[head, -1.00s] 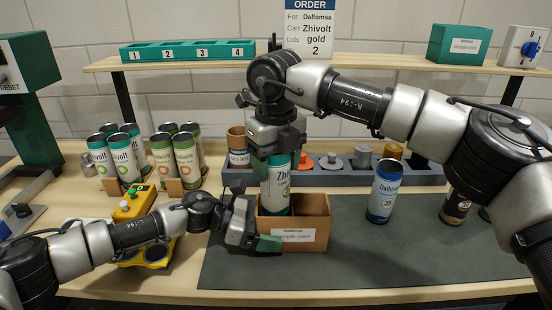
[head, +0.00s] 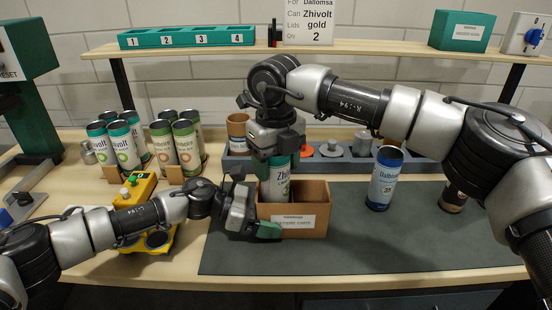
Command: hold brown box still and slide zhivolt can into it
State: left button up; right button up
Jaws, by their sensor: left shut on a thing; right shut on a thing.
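The brown box (head: 316,196) stands open on the dark mat, with a white label on its front. My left gripper (head: 262,222) is at the box's left front corner, shut on the box wall. The Zhivolt can (head: 279,188), white with a green top, stands upright in the left part of the box; its lower end is hidden by the front wall. My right gripper (head: 276,158) is above the box, pointing down and shut on the can's top. The right part of the box looks empty.
A blue Dallomsa can (head: 384,180) and a dark brown can (head: 453,197) stand right of the box. A grey lid rack (head: 237,160) is behind it. Several more cans stand at left, near a yellow device (head: 140,188). The mat's front (head: 360,255) is clear.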

jog(key=shift+f, duration=0.25)
jog(key=o, duration=1)
notch_tip(320, 180, up, 12)
dwell(0.5)
pick_arm(q)
jog(key=o, duration=0.6)
